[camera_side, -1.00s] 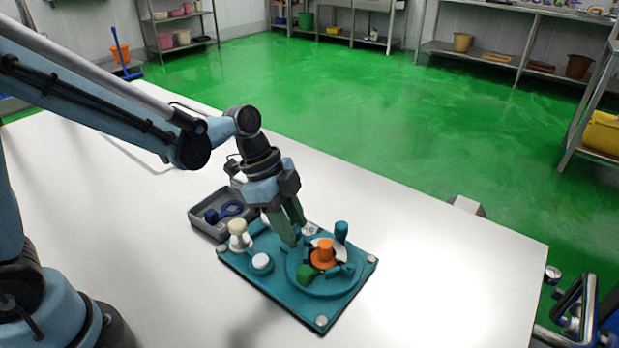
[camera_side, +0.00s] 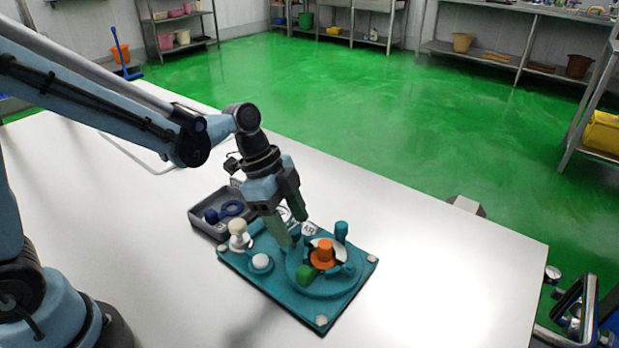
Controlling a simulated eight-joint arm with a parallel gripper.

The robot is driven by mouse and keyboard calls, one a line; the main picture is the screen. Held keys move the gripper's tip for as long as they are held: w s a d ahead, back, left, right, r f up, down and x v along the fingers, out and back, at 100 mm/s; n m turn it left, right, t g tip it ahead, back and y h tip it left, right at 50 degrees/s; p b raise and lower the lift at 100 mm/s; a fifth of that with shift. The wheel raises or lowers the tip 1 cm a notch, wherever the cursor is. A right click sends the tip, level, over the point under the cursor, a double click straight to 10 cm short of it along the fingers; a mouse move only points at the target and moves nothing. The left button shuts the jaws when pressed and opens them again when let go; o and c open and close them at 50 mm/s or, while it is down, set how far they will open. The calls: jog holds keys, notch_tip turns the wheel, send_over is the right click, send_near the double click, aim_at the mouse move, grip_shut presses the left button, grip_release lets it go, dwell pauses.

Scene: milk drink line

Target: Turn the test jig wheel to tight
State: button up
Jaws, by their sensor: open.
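The teal test jig (camera_side: 283,293) lies flat on the white table. Its round wheel (camera_side: 328,287) is on the right half, with an orange hub (camera_side: 323,252), an upright teal peg (camera_side: 341,231) and a green knob (camera_side: 306,273) at its near left. My gripper (camera_side: 295,233) points down over the jig's back edge, left of the orange hub. Its two green fingers are apart with nothing seen between them. The near finger hides part of the wheel's left edge, and I cannot tell whether it touches it.
A cream knob (camera_side: 238,230) and a white-topped button (camera_side: 261,261) stand on the jig's left side. A grey tray (camera_side: 205,224) with blue parts sits behind them. The table (camera_side: 430,270) is clear to the right.

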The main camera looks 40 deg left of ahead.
jog(key=v, duration=1.1)
jog(key=shift+a+r, duration=0.2)
jog(key=shift+r, duration=0.15)
jog(key=shift+s, duration=0.15)
jog(key=s+a+f+n+t+y, duration=0.3)
jog(key=s+a+n+t, duration=0.3)
jog(key=n, duration=0.9)
jog(key=shift+s+y, duration=0.2)
jog(key=shift+y, duration=0.4)
jog(key=shift+a+f, duration=0.1)
jog(key=shift+a, duration=0.05)
